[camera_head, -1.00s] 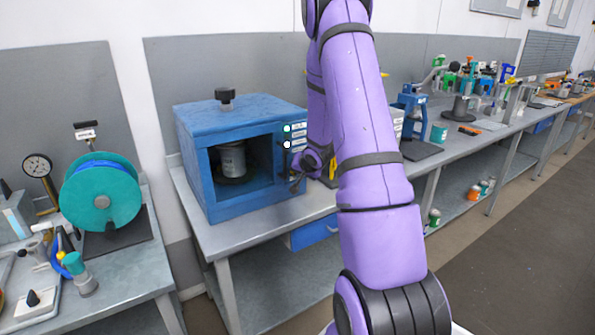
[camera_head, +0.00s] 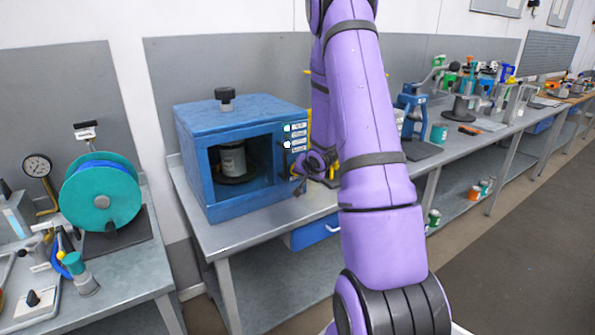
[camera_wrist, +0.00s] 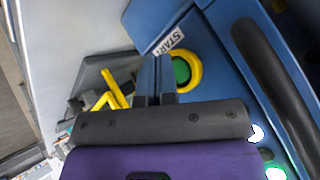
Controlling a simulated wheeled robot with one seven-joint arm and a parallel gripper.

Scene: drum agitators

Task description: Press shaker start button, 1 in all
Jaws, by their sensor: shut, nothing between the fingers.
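The shaker (camera_head: 240,117) is a blue box on the bench, with a window opening and a can (camera_head: 232,160) inside. In the wrist view, the green start button (camera_wrist: 181,71) sits in a yellow ring on the blue panel, beside a START label (camera_wrist: 168,42). My gripper (camera_wrist: 155,62) is shut and empty, its fingertips just left of the button and overlapping the ring's edge in the picture. I cannot tell whether they touch it. In the head view my gripper (camera_head: 299,187) is at the shaker's right front edge; the button is hidden there.
A dark handle (camera_wrist: 275,85) runs along the shaker's front in the wrist view, with round lights (camera_wrist: 257,134) near it. A blue press-like device (camera_head: 412,110) stands right of my arm. A teal reel (camera_head: 100,195) stands on the left bench.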

